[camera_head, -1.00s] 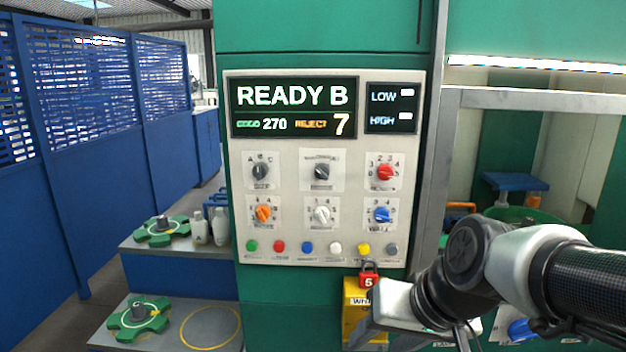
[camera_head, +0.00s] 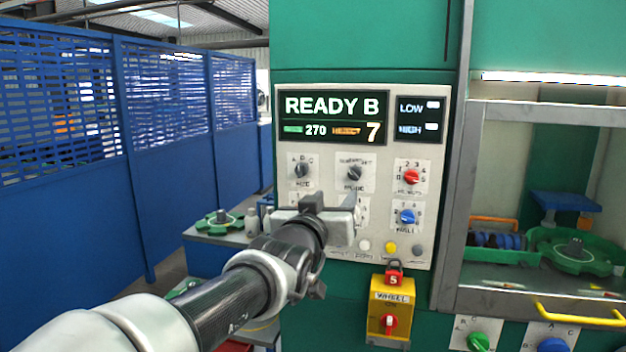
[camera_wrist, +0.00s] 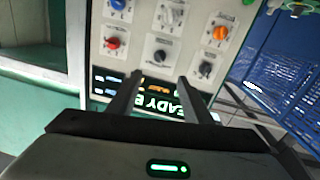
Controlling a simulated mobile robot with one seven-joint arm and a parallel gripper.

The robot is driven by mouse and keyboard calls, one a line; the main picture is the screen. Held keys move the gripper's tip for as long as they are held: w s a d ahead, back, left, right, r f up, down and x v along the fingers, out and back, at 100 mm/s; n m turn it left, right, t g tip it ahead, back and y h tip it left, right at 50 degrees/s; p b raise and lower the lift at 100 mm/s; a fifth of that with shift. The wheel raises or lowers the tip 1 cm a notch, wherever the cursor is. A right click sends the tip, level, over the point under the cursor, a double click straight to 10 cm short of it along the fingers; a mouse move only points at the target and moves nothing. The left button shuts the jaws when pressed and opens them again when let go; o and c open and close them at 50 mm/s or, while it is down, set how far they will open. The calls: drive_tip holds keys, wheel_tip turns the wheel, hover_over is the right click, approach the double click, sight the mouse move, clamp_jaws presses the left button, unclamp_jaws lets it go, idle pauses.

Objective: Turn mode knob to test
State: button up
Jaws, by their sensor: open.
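The mode knob (camera_head: 355,173) is a dark knob in the middle of the top row on the white control panel (camera_head: 438,190). Its pointer is tilted; the small position words around it are too blurred to read. My gripper (camera_head: 334,203) is in front of the panel, just below and left of the knob in the head view, and covers part of the lower knob row. In the upside-down wrist view, the open, empty fingers (camera_wrist: 160,78) point toward the panel, with the mode knob (camera_wrist: 160,55) beyond and between their tips. They appear apart from it.
The size knob (camera_head: 302,170) and red knob (camera_head: 411,177) flank the mode knob. The blue knob (camera_head: 407,216) sits below right. A yellow wheel box (camera_head: 389,310) with a red padlock hangs under the panel. The display reads READY B.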

sight(353, 176)
drive_tip(key=b+x, duration=0.1)
drive_tip(key=x, duration=1.6)
drive_tip(key=shift+w, duration=0.2)
drive_tip(key=c, duration=1.1)
drive_tip(key=shift+o, duration=0.2)
